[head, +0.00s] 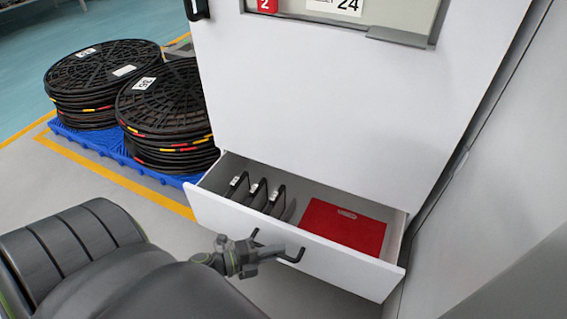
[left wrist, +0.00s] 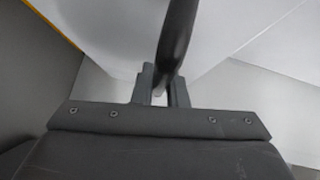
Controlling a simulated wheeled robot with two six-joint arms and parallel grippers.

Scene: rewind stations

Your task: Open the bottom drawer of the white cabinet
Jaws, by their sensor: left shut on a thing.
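The white cabinet (head: 310,85) stands in the middle of the head view. Its bottom drawer (head: 225,206) is pulled out, and its inside shows. A black bar handle (head: 292,257) sits on the drawer front. My left gripper (head: 277,252) is at this handle, with its fingers shut on it. In the left wrist view the dark handle (left wrist: 176,40) runs up from between the two fingers (left wrist: 163,88). My right gripper is in neither view.
The drawer holds a red flat item (head: 342,228) and several black-handled items (head: 255,191). Black cable reels (head: 165,115) stand on a blue pallet (head: 62,128) at the left. A grey wall or panel (head: 500,170) is close on the right.

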